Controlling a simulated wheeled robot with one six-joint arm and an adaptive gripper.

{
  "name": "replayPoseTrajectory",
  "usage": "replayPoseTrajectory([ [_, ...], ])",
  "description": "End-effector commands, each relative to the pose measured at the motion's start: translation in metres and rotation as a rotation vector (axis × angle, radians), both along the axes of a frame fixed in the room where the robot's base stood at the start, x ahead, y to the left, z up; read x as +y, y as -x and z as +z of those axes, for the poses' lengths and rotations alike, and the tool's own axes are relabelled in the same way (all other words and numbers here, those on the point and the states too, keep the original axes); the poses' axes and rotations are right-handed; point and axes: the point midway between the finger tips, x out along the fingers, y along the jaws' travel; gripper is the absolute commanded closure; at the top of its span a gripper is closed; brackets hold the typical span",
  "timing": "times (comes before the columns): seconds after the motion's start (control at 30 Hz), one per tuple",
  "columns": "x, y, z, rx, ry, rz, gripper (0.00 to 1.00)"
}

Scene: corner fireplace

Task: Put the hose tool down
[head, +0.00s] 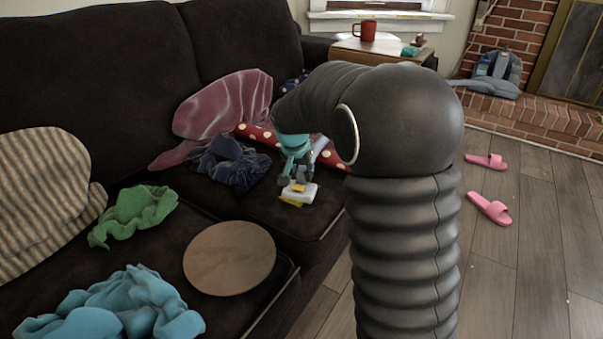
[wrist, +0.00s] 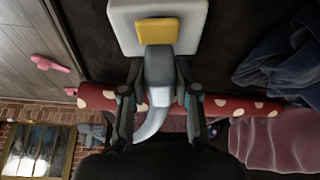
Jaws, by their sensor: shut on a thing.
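My gripper (head: 297,181) hangs over the far seat cushion of the dark sofa (head: 330,210), and its two fingers also show in the wrist view (wrist: 159,84). It is shut on the hose tool (wrist: 158,66), a grey curved handle with a wide white head and a yellow patch. In the head view the tool's white head (head: 303,193) shows below the fingers, over the cushion near its front edge. I cannot tell whether it touches the cushion. The fingers hide part of the handle.
A red polka-dot roll (head: 257,134), dark blue cloth (head: 230,165) and pink cloth (head: 225,105) lie close behind the gripper. A round wooden board (head: 229,258), green cloth (head: 133,212) and light blue cloth (head: 125,305) lie nearer. Pink slippers (head: 489,208) lie on the floor.

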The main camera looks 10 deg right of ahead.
Motion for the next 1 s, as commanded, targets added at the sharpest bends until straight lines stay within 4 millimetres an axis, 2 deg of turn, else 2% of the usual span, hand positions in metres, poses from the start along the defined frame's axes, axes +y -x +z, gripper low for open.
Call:
replayPoseTrajectory([
  [0.27, 0.0, 0.0, -0.002, -0.001, 0.0, 0.0, 0.97],
  [0.3, 0.0, 0.0, -0.002, -0.001, 0.0, 0.0, 0.64],
  [0.4, 0.0, 0.0, -0.002, 0.0, 0.0, 0.0, 0.44],
  [0.77, 0.0, 0.0, 0.003, -0.001, 0.0, 0.0, 0.44],
  [0.87, 0.002, 0.003, 0.012, -0.002, 0.0, 0.0, 0.44],
  [1.0, 0.006, 0.011, 0.035, -0.004, -0.001, 0.0, 0.44],
])
